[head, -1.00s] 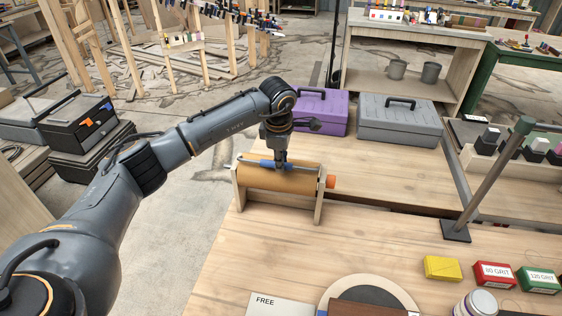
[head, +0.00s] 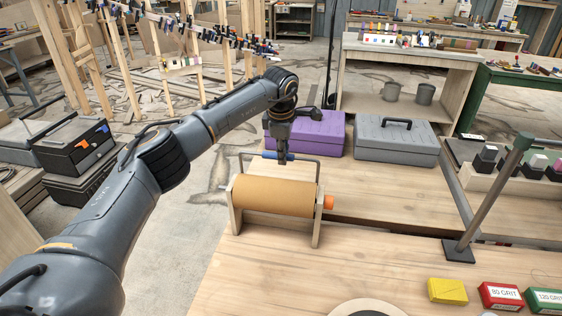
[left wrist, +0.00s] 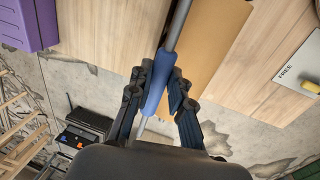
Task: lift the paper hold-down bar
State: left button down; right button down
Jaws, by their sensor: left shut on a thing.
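The paper hold-down bar (head: 305,160) is a thin grey metal frame with a blue grip sleeve (left wrist: 159,84). In the head view it stands raised above the brown paper roll (head: 272,195), with a visible gap between bar and roll. The roll lies in a wooden stand (head: 317,225) with an orange knob (head: 328,202) at its right end. My left gripper (head: 282,158) points down at the bar. In the left wrist view my left gripper (left wrist: 158,92) has its dark fingers closed on both sides of the blue sleeve. My right gripper is in neither view.
A purple toolbox (head: 318,132) and a grey toolbox (head: 396,140) stand behind the roll on the workbench (head: 380,250). A slanted grey post (head: 490,195) rises at the right. Yellow (head: 447,291) and red (head: 499,296) boxes lie at the front right.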

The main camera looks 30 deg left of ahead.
pick_arm(q)
jog(key=w, duration=0.1)
jog(key=w+a, duration=0.1)
jog(key=w, duration=0.1)
jog(key=shift+r, duration=0.2)
jog(key=shift+w+a+r, duration=0.1)
jog(key=shift+w+r, duration=0.05)
jog(key=shift+w, duration=0.05)
dwell(0.5)
jog(key=c, duration=1.6)
grip_release()
jog(key=o, duration=0.3)
jog(key=shift+w, duration=0.3)
jog(key=shift+o, duration=0.5)
jog(key=shift+w+a+f, duration=0.1)
jog(key=shift+w+f, duration=0.3)
jog(key=shift+f, duration=0.15)
jog(key=shift+s+r, duration=0.1)
jog(key=shift+s, duration=0.1)
notch_tip(320, 180, up, 12)
jog(key=s, duration=0.2)
jog(key=shift+s+d+f, duration=0.2)
jog(key=shift+d, duration=0.25)
